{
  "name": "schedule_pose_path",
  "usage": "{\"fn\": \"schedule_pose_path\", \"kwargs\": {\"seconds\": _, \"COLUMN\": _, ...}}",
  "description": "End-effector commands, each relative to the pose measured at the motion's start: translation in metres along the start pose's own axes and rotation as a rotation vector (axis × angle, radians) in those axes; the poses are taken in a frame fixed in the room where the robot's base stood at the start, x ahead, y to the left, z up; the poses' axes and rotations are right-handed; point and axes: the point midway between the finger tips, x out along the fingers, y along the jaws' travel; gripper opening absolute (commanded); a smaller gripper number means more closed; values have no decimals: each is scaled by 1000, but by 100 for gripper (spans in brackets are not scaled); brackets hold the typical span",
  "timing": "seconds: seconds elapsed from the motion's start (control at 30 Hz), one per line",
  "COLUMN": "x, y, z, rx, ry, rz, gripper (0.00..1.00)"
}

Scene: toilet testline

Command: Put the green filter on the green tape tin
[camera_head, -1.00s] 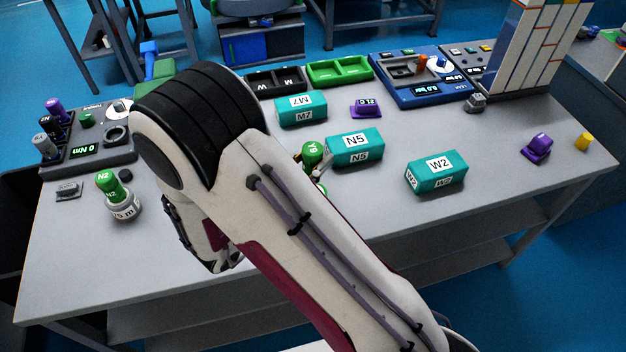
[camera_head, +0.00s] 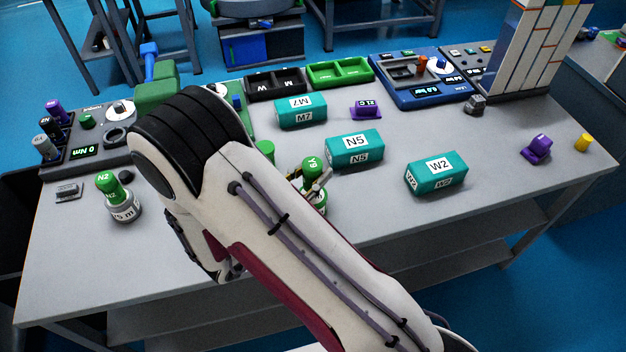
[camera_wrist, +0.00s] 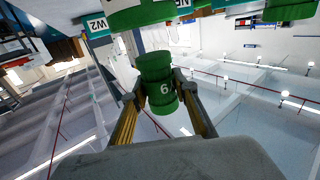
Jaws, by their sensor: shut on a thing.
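My gripper (camera_head: 322,184) is shut on the green filter (camera_head: 313,166), a small cylinder marked Y9. In the wrist view my gripper (camera_wrist: 161,98) has one finger on each side of the green filter (camera_wrist: 158,78), and its digit shows upside down. The green tape tin (camera_head: 320,206) shows just below the filter, partly hidden by my arm. In the upside-down wrist view the wider green and white tin (camera_wrist: 150,14) is at the top edge, and a gap shows between it and the filter. I cannot tell if they touch in the head view.
Teal boxes N5 (camera_head: 354,148), W2 (camera_head: 436,173) and M7 (camera_head: 301,110) stand nearby. Another green object (camera_head: 265,149) is half hidden behind my arm. A green N2 filter (camera_head: 106,184) stands on a grey tin (camera_head: 122,208) at left. The front right table is clear.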

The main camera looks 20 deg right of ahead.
Motion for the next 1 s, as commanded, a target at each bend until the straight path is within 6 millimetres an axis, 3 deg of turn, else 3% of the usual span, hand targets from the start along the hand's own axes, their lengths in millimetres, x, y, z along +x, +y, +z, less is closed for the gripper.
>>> {"fn": "schedule_pose_path", "kwargs": {"seconds": 0.3, "x": 0, "y": 0, "z": 26, "rx": -1, "ry": 0, "rz": 0, "gripper": 6}}
{"fn": "schedule_pose_path", "kwargs": {"seconds": 0.87, "x": 0, "y": 0, "z": 32, "rx": -1, "ry": 0, "rz": 0, "gripper": 6}}
{"fn": "schedule_pose_path", "kwargs": {"seconds": 0.9, "x": 0, "y": 0, "z": 32, "rx": -1, "ry": 0, "rz": 0, "gripper": 34}}
{"fn": "schedule_pose_path", "kwargs": {"seconds": 0.93, "x": 0, "y": 0, "z": 32, "rx": 0, "ry": 0, "rz": 0, "gripper": 41}}
{"fn": "schedule_pose_path", "kwargs": {"seconds": 1.0, "x": 0, "y": 0, "z": 32, "rx": 0, "ry": 0, "rz": 0, "gripper": 45}}
